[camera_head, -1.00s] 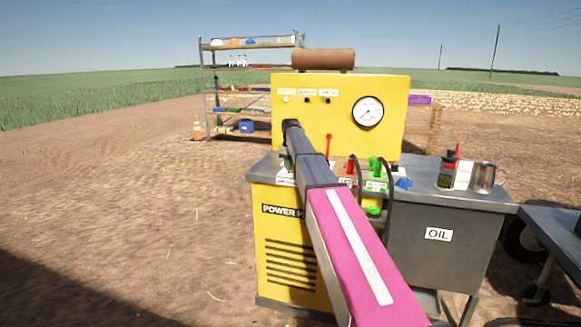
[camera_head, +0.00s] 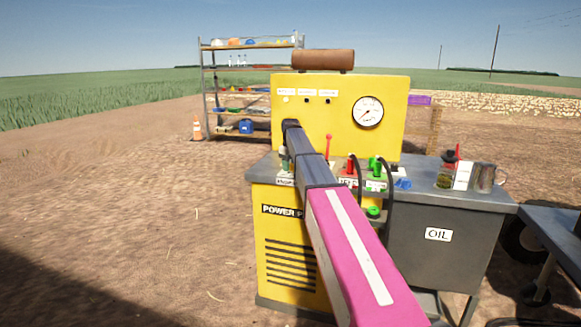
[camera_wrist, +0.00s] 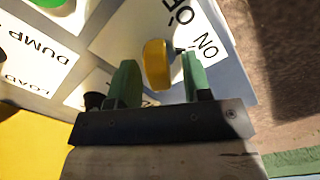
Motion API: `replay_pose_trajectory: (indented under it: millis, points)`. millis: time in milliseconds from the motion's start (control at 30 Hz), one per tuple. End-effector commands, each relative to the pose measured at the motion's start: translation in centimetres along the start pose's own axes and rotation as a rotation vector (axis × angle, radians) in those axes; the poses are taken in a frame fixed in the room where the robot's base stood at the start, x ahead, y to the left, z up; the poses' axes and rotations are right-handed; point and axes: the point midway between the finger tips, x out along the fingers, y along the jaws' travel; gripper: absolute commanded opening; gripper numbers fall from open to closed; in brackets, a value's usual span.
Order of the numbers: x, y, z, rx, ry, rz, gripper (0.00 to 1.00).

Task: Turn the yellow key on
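The yellow key (camera_wrist: 157,64) shows in the wrist view, standing on a white label plate with the word ON to its right and a partly cut-off OFF above. My gripper (camera_wrist: 159,84) is open, with one green finger on each side of the key. A gap shows between each finger and the key, and I see no clear contact. The key points roughly up the picture, and its lower end lies between the fingers. In the head view my arm hides the key, and only a bit of my gripper shows near the left end of the panel.
The yellow power machine (camera_head: 340,88) has a round gauge (camera_head: 368,112) and a red lever (camera_head: 328,146). Red and green plugs with black cables (camera_head: 388,200) sit right of my arm. An oil box (camera_head: 450,250) holds a mug (camera_head: 485,177) and bottles. Open dirt lies left.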

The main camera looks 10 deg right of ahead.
Motion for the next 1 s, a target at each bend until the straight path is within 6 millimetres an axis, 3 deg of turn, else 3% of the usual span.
replay_pose_trajectory:
  millis: [167,700,1000]
  points:
    - [-0.9,0.0,0.0,-0.001,0.001,0.001,0.45]
    - [-9.7,0.1,-0.1,0.0,0.001,0.001,0.45]
    - [-10.8,0.0,0.0,0.0,0.0,0.0,0.45]
